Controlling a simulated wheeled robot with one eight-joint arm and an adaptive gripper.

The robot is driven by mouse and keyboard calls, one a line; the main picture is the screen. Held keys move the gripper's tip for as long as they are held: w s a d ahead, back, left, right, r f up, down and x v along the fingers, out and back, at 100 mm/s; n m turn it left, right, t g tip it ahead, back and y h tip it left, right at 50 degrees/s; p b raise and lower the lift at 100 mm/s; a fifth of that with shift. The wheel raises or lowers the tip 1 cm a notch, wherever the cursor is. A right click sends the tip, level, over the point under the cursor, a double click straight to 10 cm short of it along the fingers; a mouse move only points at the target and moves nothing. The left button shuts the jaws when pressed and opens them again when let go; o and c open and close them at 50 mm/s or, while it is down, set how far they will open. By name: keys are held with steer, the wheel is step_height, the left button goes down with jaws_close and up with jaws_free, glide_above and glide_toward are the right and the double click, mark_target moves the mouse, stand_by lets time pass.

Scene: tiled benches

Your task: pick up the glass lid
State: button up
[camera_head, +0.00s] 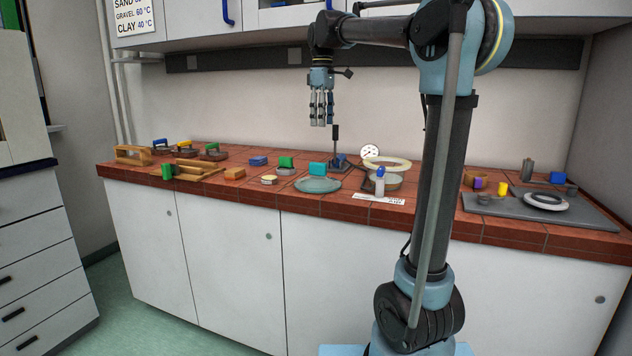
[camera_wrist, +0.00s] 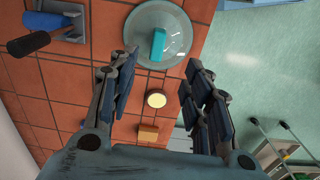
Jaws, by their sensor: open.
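The glass lid (camera_head: 318,185) is a clear, pale round disc lying on the red tiled bench, near its front edge. A teal block (camera_head: 318,169) shows at its far side in the head view. In the wrist view the lid (camera_wrist: 178,15) is at the top, with the teal block (camera_wrist: 158,45) over the disc, like a handle. My gripper (camera_head: 321,123) hangs fingers down in the air, well above the bench and apart from the lid. In the wrist view my gripper (camera_wrist: 163,68) has its fingers spread with nothing between them.
A blue-based stand with a dark upright handle (camera_head: 336,140) is close behind the lid. A small pale round tin (camera_head: 269,180) and an orange block (camera_head: 234,173) lie to its left. A white bottle with a blue cap (camera_head: 380,184) and a ring-topped pan (camera_head: 388,163) are to its right.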

glide_toward(318, 166)
steer(key=f, duration=0.3)
steer(key=w+f, duration=0.1)
steer(key=f, duration=0.6)
steer(key=shift+w+f, duration=0.15)
steer(key=shift+w, duration=0.1)
jaws_close()
